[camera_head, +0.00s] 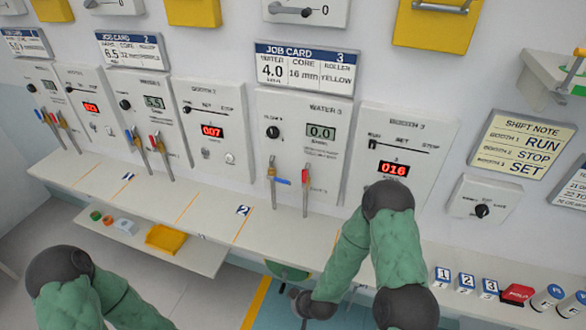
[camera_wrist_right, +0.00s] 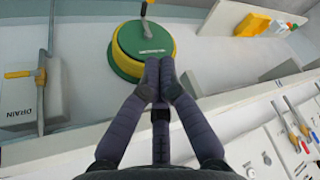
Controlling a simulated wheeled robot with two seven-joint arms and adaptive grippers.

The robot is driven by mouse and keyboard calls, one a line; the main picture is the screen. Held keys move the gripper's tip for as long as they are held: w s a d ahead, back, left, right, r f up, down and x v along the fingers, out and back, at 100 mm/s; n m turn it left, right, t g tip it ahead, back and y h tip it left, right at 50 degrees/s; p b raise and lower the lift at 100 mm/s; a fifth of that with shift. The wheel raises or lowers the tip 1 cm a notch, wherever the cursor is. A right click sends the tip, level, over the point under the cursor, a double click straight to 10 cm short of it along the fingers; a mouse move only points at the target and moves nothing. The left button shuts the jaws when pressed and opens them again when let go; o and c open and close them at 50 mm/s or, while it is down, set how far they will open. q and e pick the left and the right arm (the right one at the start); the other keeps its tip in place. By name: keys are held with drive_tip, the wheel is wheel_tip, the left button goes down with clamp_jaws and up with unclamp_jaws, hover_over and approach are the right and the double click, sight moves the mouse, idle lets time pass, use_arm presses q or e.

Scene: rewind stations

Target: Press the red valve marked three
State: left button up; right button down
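Below the WATER 3 panel (camera_head: 303,150) is a red-handled valve (camera_head: 306,173), standing upright. A "3" is on the job card above; no number is readable on the valve itself. My right gripper (camera_head: 296,292) is small in the head view, below the bench edge and well below the valve. In the right wrist view its fingers (camera_wrist_right: 159,70) are together and empty, pointing at a green and yellow reel (camera_wrist_right: 142,48). My left arm shows at the bottom left; its gripper is out of view.
The BOOTH 3 panel (camera_head: 395,155) reads 016, right of the valves. Numbered blocks and a red HOLD block (camera_head: 517,293) stand on the bench at right. A lower shelf (camera_head: 185,255) holds a yellow tray. In the wrist view, a yellow-handled DRAIN lever (camera_wrist_right: 40,95) is at left.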

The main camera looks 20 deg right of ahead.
sight(304, 179)
drive_tip(key=w+r+n+t+h, duration=0.2)
drive_tip(key=w+r+n+t, duration=0.2)
drive_tip(key=w+r, duration=0.3)
drive_tip(key=w+d+r+n+t+h, duration=0.1)
drive_tip(key=w+r+n+t, duration=0.3)
drive_tip(key=r, duration=0.8)
drive_tip(key=w+r+n+t+h, duration=0.3)
drive_tip(key=w+r+n+t, duration=0.1)
drive_tip(key=w+r, duration=0.5)
drive_tip(key=shift+w+d+r+n+h, duration=0.25)
drive_tip(key=shift+w+r+n+h, duration=0.1)
drive_tip(key=shift+r, duration=0.4)
drive_tip(key=w+d, duration=0.5)
drive_tip(key=w, duration=0.2)
drive_tip(key=shift+w+d, duration=0.2)
drive_tip(key=shift+d, duration=0.2)
